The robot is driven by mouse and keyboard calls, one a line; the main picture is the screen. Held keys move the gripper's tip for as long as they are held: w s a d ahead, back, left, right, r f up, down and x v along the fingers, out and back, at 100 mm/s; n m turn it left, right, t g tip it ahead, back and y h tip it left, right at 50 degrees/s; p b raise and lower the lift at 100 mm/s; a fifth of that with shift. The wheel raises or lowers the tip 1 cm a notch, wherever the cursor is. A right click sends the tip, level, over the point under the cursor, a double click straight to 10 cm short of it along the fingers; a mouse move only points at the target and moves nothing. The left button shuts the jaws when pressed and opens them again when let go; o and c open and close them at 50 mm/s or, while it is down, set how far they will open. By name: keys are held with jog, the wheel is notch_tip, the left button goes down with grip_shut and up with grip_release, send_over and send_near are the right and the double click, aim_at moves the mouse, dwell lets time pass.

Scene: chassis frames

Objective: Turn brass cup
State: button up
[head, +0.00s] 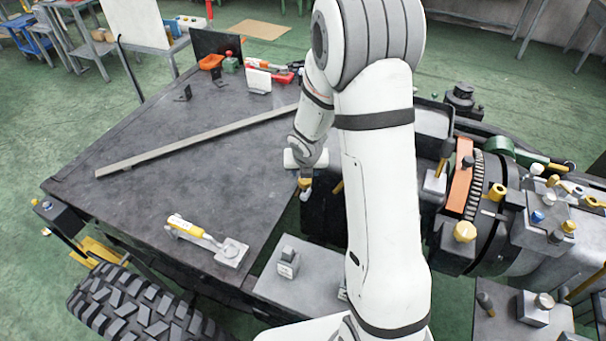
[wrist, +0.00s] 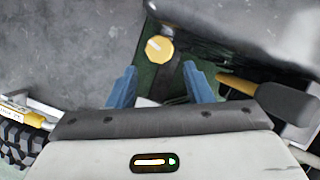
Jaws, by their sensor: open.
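A round brass cup (wrist: 159,48) with a pale mark on its face shows in the wrist view, just beyond my fingertips and roughly centred between them. A small brass piece (head: 305,183), likely the same cup, shows in the head view at the table's right edge, beside my wrist. My gripper (wrist: 160,82) has its two blue fingers spread apart with nothing between them. The cup is apart from both fingers in the picture. My fingers are hard to make out in the head view.
A yellow-handled tool (wrist: 238,85) with a dark grip lies right of my fingers. The dark table (head: 200,205) holds a long bar (head: 185,147) and a yellow-and-white tool (head: 190,229). Machinery with other brass knobs (head: 465,231) crowds the right. The table's middle is mostly clear.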

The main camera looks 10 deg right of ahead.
aim_at(305, 180)
jog(key=b+x, duration=0.4)
jog(key=x, duration=0.3)
jog(key=shift+f, duration=0.35)
jog(key=shift+c, duration=0.5)
jog(key=shift+w, duration=0.1)
jog(key=c, duration=0.6)
